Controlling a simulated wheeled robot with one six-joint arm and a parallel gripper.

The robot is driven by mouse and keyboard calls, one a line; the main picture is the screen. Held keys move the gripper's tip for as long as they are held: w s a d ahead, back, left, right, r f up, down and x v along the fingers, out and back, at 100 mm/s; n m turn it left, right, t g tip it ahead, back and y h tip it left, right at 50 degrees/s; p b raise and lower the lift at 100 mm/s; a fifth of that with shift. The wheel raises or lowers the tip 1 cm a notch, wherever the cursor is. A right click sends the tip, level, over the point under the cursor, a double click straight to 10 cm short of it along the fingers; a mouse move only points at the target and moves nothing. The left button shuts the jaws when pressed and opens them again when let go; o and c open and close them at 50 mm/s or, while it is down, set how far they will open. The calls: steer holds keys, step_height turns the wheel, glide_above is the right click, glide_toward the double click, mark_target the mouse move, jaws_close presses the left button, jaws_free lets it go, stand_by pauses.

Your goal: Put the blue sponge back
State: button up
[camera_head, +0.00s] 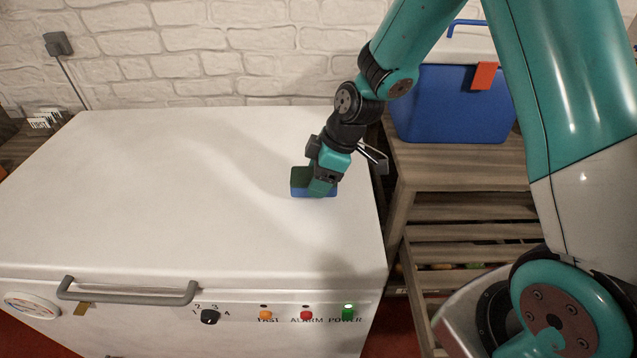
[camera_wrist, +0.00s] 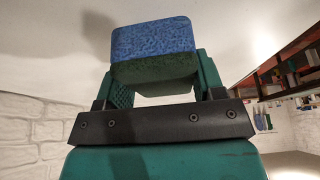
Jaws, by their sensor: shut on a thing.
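The blue sponge (camera_head: 300,193) has a dark green layer on top in the head view and a blue layer beneath. It is at the right part of the white chest freezer's lid (camera_head: 170,190). My gripper (camera_head: 322,183) points down over it and is shut on it. In the wrist view the sponge (camera_wrist: 155,42) sits between the two green fingers of my gripper (camera_wrist: 160,80). Its blue face and dark green layer both show. I cannot tell whether its underside touches the lid.
A blue cooler box (camera_head: 450,105) with a white lid and red latch stands on a slatted wooden bench (camera_head: 460,165) to the right. A grey handle (camera_head: 128,293) and a control panel are on the freezer's front. A white brick wall is behind. Most of the lid is clear.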

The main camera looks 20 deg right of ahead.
steer(key=shift+f, duration=1.15)
steer(key=shift+f, duration=0.15)
steer(key=o, duration=0.9)
